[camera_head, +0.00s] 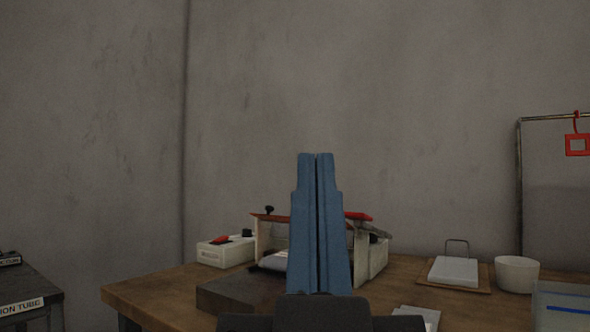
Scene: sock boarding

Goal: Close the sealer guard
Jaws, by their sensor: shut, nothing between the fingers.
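The sealer (378,262) stands on the wooden table, a pale box-like machine partly hidden behind my gripper. A panel with a red edge (276,218) and a small black knob spans its top and looks like the guard. A brighter red piece (359,216) shows at its upper right. Much of the middle is covered, so I cannot tell how far the guard is open. My gripper (317,156) points upward in front of the sealer, its two blue fingers shut together and empty. I cannot tell whether it touches anything.
The wooden table (150,290) is bare at its left end. A dark block (232,294) lies before the sealer, and a small white box (222,254) stands left. At right are a board with a white pad (453,270), a white cup (517,274) and a clear bin (562,306).

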